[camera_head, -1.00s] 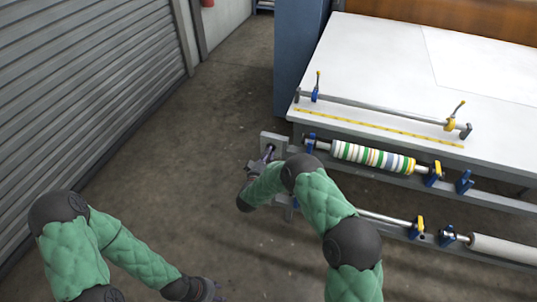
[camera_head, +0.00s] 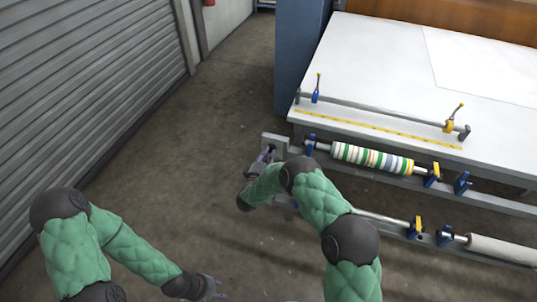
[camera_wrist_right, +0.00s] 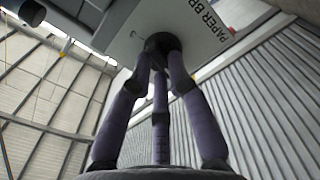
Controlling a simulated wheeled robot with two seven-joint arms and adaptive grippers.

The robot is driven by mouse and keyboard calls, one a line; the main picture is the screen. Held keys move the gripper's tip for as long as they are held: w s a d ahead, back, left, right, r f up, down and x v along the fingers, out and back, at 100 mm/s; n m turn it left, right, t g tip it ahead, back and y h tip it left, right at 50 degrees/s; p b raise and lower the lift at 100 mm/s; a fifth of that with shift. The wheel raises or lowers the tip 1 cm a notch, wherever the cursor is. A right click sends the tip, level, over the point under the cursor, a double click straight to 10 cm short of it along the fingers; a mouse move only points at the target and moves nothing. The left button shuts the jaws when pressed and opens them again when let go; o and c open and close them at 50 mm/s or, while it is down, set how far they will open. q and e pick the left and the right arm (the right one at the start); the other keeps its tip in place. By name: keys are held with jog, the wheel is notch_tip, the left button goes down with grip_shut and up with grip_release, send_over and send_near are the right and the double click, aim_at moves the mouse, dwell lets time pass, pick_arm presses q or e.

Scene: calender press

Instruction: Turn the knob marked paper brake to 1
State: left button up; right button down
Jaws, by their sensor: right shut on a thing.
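The paper brake knob (camera_wrist_right: 158,41) is black and sits on a light grey panel (camera_wrist_right: 195,38) in the right wrist view. The panel carries a partly cut-off label (camera_wrist_right: 209,14) reading "PAPER BR". My right gripper (camera_wrist_right: 160,62) is shut on the knob, its purple fingers around it. The fingers hide much of the knob, and I cannot read its setting. In the head view, my right gripper (camera_head: 267,153) is at the grey end plate (camera_head: 277,142) of the press. My left gripper (camera_head: 218,290) is low over the floor, away from the press; its opening is unclear.
The press table (camera_head: 390,75) is at the right. A striped roller (camera_head: 372,157) and a white roller (camera_head: 505,249) are mounted along its front. A grey shutter wall (camera_head: 85,75) stands at the left. The floor (camera_head: 190,160) between is clear.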

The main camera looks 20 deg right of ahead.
jog(key=shift+f+n, duration=0.1)
jog(key=shift+n, duration=0.6)
jog(key=c, duration=1.2)
grip_release()
jog(key=shift+a, duration=0.1)
jog(key=v, duration=1.2)
